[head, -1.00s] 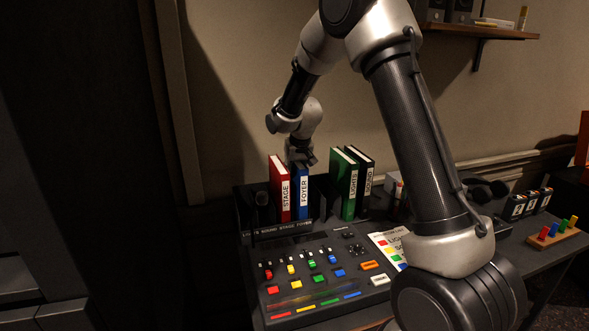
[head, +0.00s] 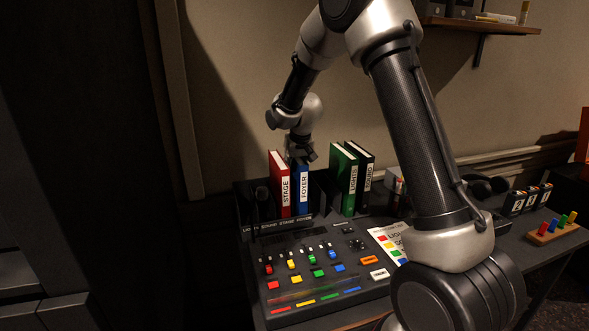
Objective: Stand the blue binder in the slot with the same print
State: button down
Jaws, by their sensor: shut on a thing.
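The blue binder (head: 303,188) with FOYER on its spine stands upright, close beside the red STAGE binder (head: 281,187) on its left. My gripper (head: 300,157) is shut on the blue binder's top edge. The dark rack (head: 245,225) has a row of white print along its front, small and hard to read; it seems to run LIGHTS, SOUND, STAGE, FOYER. The blue binder is behind the right end of that row. Its lower edge is near the rack front, and I cannot tell whether it rests on the slot floor.
The green LIGHTS binder (head: 343,182) and a black binder (head: 365,182) stand to the right, with a gap between them and the blue one. A mixing desk (head: 300,270) with coloured buttons is in front. A colour-marked sheet (head: 383,238) lies on its right.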

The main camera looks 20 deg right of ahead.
jog(key=shift+f, duration=0.25)
dwell(0.4)
jog(key=c, duration=1.1)
grip_release()
jog(key=v, duration=1.1)
jog(key=shift+s+r, duration=0.15)
jog(key=shift+r, duration=0.15)
jog(key=shift+s+d+r, duration=0.1)
jog(key=shift+s+r, duration=0.25)
jog(key=s+d+r, duration=0.3)
jog(key=s, duration=0.6)
jog(key=s+d+r, duration=0.2)
jog(key=s+r, duration=0.1)
jog(key=s, duration=0.6)
jog(key=s+d+r, duration=0.3)
jog(key=s, duration=0.5)
jog(key=s+f, duration=0.2)
jog(key=s, duration=0.9)
jog(key=shift+s+d+f, duration=0.2)
jog(key=shift+d+f, duration=0.1)
jog(key=shift+d, duration=0.15)
